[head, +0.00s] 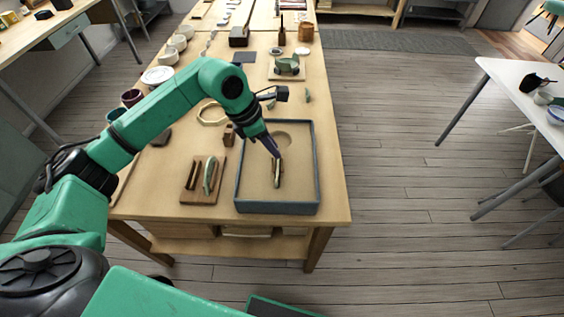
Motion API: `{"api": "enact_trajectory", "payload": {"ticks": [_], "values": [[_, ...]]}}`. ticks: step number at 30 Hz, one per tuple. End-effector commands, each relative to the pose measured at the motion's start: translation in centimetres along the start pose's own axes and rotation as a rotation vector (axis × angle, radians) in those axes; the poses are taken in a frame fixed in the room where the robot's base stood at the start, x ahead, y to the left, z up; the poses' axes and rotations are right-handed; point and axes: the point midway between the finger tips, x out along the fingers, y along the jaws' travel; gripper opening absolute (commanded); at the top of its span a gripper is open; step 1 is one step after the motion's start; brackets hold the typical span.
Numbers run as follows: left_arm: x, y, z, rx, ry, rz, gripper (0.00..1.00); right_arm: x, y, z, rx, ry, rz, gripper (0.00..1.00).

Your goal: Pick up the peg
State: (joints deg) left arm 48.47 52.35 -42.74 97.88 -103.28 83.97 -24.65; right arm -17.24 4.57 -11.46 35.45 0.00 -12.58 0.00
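A small, narrow, upright-looking piece, brown with a pale edge, which seems to be the peg (278,175), is in the blue-rimmed tray (237,190) of sand-coloured filling. My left gripper (277,156) points down into the tray, with its dark fingertips right at the top end of this piece. The fingers look close together, but at this size I cannot tell whether they grip it or only hover beside it. My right gripper is not in view.
A small wooden board (198,198) with dark slats and a pale green curved shard lies left of the tray. Bowls (168,56), a plate (158,75) and a green vessel (287,66) stand farther back. A white table (520,85) is at right.

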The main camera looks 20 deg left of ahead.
Motion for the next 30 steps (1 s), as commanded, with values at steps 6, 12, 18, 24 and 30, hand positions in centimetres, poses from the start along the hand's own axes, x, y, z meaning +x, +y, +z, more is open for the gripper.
{"api": "enact_trajectory", "payload": {"ticks": [6, 12, 18, 24, 30], "values": [[2.7, -0.2, 0.1, -0.001, 0.001, -0.005, 0.24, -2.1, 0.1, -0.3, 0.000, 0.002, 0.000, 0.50], [6.2, -0.2, -0.1, -0.001, -0.001, -0.002, 0.24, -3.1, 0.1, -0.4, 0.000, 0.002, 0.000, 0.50], [6.5, -0.1, -0.2, 0.000, -0.001, 0.001, 0.24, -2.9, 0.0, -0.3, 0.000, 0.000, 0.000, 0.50], [6.4, -0.1, -0.2, 0.000, -0.001, 0.001, 0.00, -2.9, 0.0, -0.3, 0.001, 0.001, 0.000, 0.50], [6.4, -0.1, -0.2, 0.000, -0.002, 0.001, 0.00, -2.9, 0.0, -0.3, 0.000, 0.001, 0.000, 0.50]]}}
